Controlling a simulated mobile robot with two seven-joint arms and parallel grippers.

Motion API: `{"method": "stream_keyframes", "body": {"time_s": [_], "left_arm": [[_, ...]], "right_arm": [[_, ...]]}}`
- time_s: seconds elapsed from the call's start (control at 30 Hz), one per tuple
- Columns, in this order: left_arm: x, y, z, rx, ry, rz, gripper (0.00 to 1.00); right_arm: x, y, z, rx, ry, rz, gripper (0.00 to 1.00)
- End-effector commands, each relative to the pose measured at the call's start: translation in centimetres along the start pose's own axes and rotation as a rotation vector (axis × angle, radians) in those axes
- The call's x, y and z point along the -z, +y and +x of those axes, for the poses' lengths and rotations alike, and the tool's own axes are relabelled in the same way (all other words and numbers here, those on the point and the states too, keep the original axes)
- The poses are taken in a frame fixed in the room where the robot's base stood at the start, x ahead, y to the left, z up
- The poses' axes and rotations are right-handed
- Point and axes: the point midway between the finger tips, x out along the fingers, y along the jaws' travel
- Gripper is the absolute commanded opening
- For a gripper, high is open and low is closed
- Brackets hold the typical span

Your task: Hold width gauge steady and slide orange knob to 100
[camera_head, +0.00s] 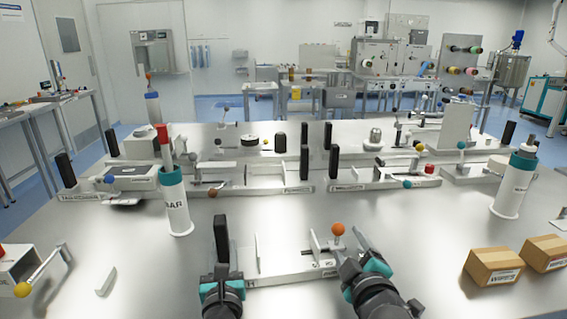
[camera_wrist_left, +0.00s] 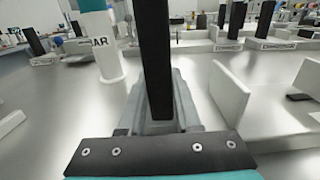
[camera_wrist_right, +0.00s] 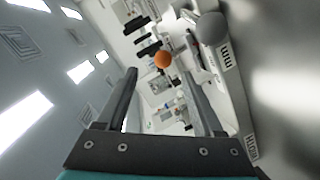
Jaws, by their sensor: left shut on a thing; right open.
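The width gauge (camera_head: 290,278) is a pale grey base bar at the front middle of the table. A black upright handle (camera_head: 221,240) stands at its left end. My left gripper (camera_head: 222,268) is shut on this handle, which rises between the fingers in the left wrist view (camera_wrist_left: 156,60). The orange knob (camera_head: 338,229) tops a slider on the gauge's right part. My right gripper (camera_head: 350,262) is open and empty close to the knob. In the right wrist view the orange knob (camera_wrist_right: 162,59) shows just beyond the fingertips, between them. The scale markings are too small to read.
A white cylinder (camera_head: 176,205) with a red-topped item stands behind left. Two brown boxes (camera_head: 492,266) lie at right. A yellow-knobbed device (camera_head: 22,288) is at the left edge. Other knobbed gauges stand farther back. The table right of my right gripper is clear up to the boxes.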

Motion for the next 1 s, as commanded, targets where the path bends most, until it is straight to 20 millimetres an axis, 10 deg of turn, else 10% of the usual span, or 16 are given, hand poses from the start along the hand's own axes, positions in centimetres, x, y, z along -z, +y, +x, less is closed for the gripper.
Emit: {"method": "stream_keyframes", "body": {"time_s": [0.53,0.57,0.83,1.0], "left_arm": [[0.53,0.34,-0.2,-0.009,0.02,0.007,0.0],[0.51,0.33,-0.2,-0.009,0.02,0.006,0.36],[0.13,0.15,-0.12,-0.004,0.012,0.004,0.66],[0.01,0.08,-0.1,-0.003,0.01,0.003,0.67]], "right_arm": [[0.33,0.5,-0.11,0.0,0.0,0.001,0.69],[0.33,0.5,-0.12,0.0,0.0,0.001,0.69],[0.33,0.51,-0.12,0.0,0.0,0.001,0.69],[0.33,0.51,-0.12,0.0,0.0,0.0,0.69]]}}
